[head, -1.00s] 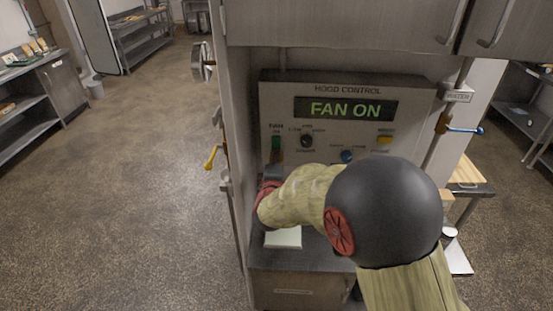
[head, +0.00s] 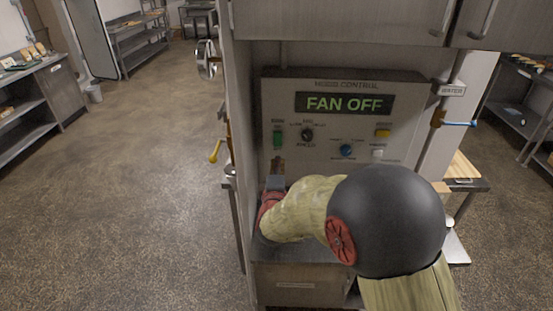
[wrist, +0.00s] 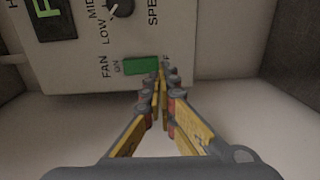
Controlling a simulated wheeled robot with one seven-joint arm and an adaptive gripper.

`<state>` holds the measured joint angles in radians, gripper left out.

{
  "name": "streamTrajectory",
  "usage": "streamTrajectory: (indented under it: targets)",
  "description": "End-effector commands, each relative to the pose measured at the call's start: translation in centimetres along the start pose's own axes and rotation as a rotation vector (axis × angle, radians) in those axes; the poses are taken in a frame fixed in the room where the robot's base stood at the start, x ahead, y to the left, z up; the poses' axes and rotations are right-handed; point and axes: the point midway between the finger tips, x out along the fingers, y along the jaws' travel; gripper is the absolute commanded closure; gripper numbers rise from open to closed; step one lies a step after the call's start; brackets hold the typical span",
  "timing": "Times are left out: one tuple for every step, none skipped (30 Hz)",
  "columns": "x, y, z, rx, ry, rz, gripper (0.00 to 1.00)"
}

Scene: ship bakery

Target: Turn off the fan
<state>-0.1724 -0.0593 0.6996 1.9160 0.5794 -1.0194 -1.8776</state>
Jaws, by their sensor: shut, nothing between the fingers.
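The hood control panel (head: 405,108) is upright at the back of the niche. Its display (head: 344,103) reads FAN OFF. The green fan switch (head: 278,140) sits at the panel's left side, and it also shows in the wrist view (wrist: 141,67). My gripper (head: 278,165) is just below the switch in the head view. In the wrist view my gripper (wrist: 161,72) is shut and empty, its fingertips beside the OFF end of the switch. I cannot tell whether they touch it.
A speed knob (head: 307,134), a blue knob (head: 346,150), a yellow button (head: 383,132) and a white button (head: 377,153) are on the same panel. A blue-handled water valve (head: 459,124) is at the right. Cabinets hang above. Open floor lies at left.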

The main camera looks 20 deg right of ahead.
Motion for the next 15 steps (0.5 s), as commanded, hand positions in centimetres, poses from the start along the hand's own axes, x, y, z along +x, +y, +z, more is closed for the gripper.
streamTrajectory:
  targets:
    - [-0.9, -0.2, -0.1, -0.001, 0.002, -0.003, 1.0]
    - [-1.3, -0.3, -0.1, -0.001, 0.002, -0.003, 1.0]
    - [-2.0, -0.3, -0.1, -0.001, 0.002, -0.001, 1.0]
    - [-2.5, -0.5, -0.1, -0.002, 0.003, -0.002, 1.0]
    - [-3.0, -0.6, -0.1, -0.002, 0.003, -0.003, 1.0]
    - [-3.7, -0.7, -0.1, -0.002, 0.002, -0.002, 1.0]
    - [-4.2, -0.8, -0.1, -0.002, 0.002, -0.002, 1.0]
    - [-4.7, -0.9, -0.1, -0.002, 0.003, -0.002, 1.0]
    - [-5.2, -1.0, -0.1, -0.002, 0.003, -0.002, 1.0]
    - [-5.6, -1.1, -0.1, -0.002, 0.003, -0.002, 1.0]
    - [-6.0, -1.1, -0.1, -0.002, 0.002, -0.001, 1.0]
    - [-6.4, -1.2, -0.1, -0.001, 0.001, -0.001, 1.0]
    - [-6.6, -1.2, -0.1, -0.001, 0.001, -0.001, 1.0]
    - [-6.8, -1.3, -0.1, -0.001, 0.001, -0.002, 1.0]
    - [-7.1, -1.4, 0.0, -0.001, 0.001, -0.002, 1.0]
